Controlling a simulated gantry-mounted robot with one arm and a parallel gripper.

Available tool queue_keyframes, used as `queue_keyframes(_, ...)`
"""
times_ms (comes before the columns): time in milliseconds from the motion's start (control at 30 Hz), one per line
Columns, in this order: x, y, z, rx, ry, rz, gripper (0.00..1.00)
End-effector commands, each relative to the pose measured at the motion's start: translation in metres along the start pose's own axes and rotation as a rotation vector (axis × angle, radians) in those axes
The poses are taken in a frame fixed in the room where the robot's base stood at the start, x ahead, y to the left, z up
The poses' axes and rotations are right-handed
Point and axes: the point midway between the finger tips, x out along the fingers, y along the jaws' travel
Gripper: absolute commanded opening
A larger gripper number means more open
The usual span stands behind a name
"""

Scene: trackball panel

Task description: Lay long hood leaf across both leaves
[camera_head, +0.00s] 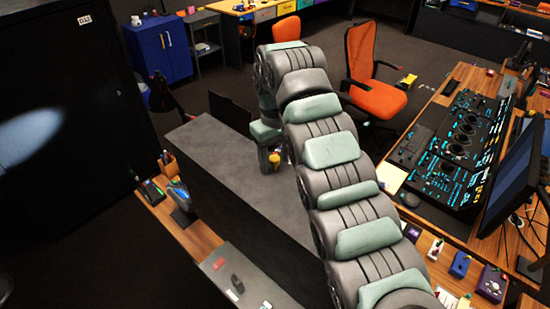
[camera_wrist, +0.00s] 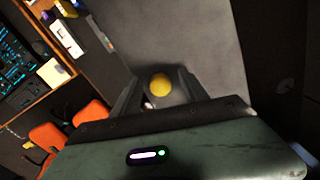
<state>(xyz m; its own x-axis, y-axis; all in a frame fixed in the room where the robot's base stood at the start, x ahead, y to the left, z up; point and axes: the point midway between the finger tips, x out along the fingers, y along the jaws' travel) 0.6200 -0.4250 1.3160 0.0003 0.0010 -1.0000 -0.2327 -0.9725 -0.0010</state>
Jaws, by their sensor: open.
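A long, flat grey surface (camera_head: 238,170) runs from behind my gripper toward the lower middle in the head view; it also fills the upper middle of the wrist view (camera_wrist: 195,35). I cannot tell where the separate hood leaves meet on it. A round yellow knob (camera_wrist: 161,84) shows between my gripper's fingers in the wrist view, and as a small yellow spot (camera_head: 274,158) in the head view. My gripper (camera_wrist: 158,92) is open around or just above this knob. I cannot tell whether the fingers touch it. My arm hides part of the grey surface.
A black cabinet (camera_head: 70,120) stands left. A wooden desk with a lit control panel (camera_head: 455,140) and a monitor (camera_head: 512,180) is on the right. An orange chair (camera_head: 372,80) is behind my arm. A grey slab (camera_head: 240,282) with small items lies at the bottom.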

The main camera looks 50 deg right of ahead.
Motion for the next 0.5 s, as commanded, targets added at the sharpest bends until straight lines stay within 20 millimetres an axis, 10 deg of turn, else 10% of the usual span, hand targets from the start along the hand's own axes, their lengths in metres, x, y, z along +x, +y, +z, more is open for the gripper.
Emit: queue_keyframes(500, -0.029, 0.000, 0.000, 0.000, 0.000, 0.002, 0.52)
